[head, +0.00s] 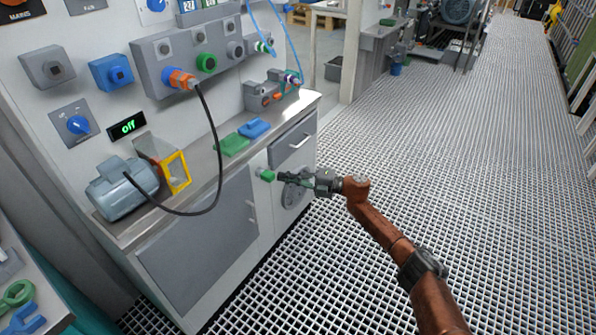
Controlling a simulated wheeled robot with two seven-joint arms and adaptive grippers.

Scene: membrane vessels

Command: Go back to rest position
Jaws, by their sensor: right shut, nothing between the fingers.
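My right arm (385,232) is brown and comes in from the lower right of the head view. My right gripper (284,177) is shut and empty. Its fingertips are in front of the white cabinet, close to a small green piece (267,175) on the cabinet front. I cannot tell whether they touch it. A grey round wheel (293,195) on the cabinet front is partly behind the gripper. My left gripper is not in view.
The counter (205,180) holds a motor (122,187), a yellow-framed guard (177,172), a green block (232,144) and a blue block (254,128). A black cable (217,150) hangs over its edge. The grated floor (450,150) at right is open.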

